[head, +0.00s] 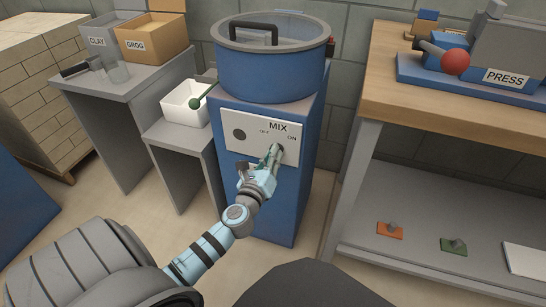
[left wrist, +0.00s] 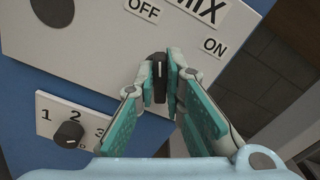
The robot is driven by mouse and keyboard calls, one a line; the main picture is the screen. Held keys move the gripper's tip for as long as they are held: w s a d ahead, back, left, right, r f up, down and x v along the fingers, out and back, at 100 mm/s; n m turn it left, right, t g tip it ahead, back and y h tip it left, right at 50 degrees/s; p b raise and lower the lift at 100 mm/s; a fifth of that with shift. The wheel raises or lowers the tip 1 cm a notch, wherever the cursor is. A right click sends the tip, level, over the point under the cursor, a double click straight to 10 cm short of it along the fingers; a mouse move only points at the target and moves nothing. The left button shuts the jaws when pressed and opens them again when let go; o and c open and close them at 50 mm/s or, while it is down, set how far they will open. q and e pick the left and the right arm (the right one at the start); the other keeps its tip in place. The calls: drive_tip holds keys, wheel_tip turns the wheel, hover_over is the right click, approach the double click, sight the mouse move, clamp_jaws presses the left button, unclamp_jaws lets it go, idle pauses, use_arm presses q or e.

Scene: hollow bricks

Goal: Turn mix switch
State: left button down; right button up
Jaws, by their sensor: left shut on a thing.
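The mix switch (left wrist: 159,72) is a small black knob with a white line on a white panel (head: 240,145). My left gripper (head: 274,155) reaches the right part of the panel and hides most of the knob in the head view. In the left wrist view its teal-padded fingers (left wrist: 160,82) are shut on the knob, one on each side. The white line points up in that picture, closer to OFF than ON. My right gripper is not in view.
A numbered dial plate (left wrist: 70,130) sits below the panel in the left wrist view. A grey side table with a white bin (head: 183,112) stands left of the mixer. A wooden bench (head: 400,100) with a press stands right. Floor shows between them.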

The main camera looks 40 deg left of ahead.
use_arm(q)
drive_tip(key=shift+n, duration=0.8)
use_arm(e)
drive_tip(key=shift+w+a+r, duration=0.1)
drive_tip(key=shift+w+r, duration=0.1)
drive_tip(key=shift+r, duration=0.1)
use_arm(q)
drive_tip(key=c, duration=1.7)
unclamp_jaws()
drive_tip(key=v, duration=1.2)
